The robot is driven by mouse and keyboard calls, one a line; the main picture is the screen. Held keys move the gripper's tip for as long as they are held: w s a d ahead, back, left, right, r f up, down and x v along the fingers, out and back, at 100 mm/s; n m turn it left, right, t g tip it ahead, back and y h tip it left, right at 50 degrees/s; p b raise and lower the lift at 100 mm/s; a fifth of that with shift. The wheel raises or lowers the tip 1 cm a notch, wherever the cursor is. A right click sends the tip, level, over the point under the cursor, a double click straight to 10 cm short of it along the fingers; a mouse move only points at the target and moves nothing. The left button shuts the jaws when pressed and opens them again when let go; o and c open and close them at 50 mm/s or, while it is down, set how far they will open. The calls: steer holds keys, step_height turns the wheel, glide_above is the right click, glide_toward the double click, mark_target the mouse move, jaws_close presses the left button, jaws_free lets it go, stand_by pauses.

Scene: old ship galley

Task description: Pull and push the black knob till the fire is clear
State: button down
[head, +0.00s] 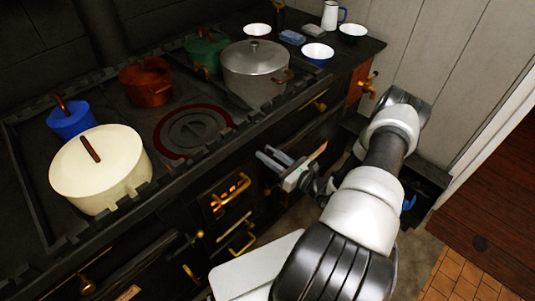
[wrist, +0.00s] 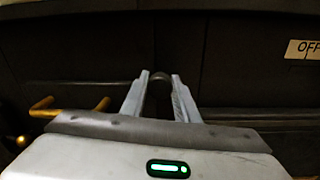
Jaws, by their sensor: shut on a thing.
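My gripper (head: 272,158) reaches to the dark front of the stove. In the wrist view, my gripper (wrist: 160,77) has its two fingers shut on the black knob (wrist: 159,76), whose rounded end shows between the fingertips. In the head view the knob cannot be told from the dark stove front. The fire (head: 230,192) glows orange behind the bars of a grate, left of and below my gripper.
The black stove (head: 120,98) carries a cream pot (head: 112,180), blue pot (head: 71,123), red pot (head: 145,87), green pot (head: 205,48) and grey pot (head: 250,72). Brass handles (head: 241,237) stick out below the grate. An "OFF" plate (wrist: 301,49) is at right.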

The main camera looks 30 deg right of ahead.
mark_target(270, 156)
steer(key=v, duration=0.6)
steer(key=shift+s, duration=0.2)
steer(key=c, duration=1.4)
jaws_free()
steer(key=shift+a, duration=0.1)
steer(key=v, duration=1.7)
steer(key=shift+s+b, duration=0.2)
steer(key=shift+b, duration=0.1)
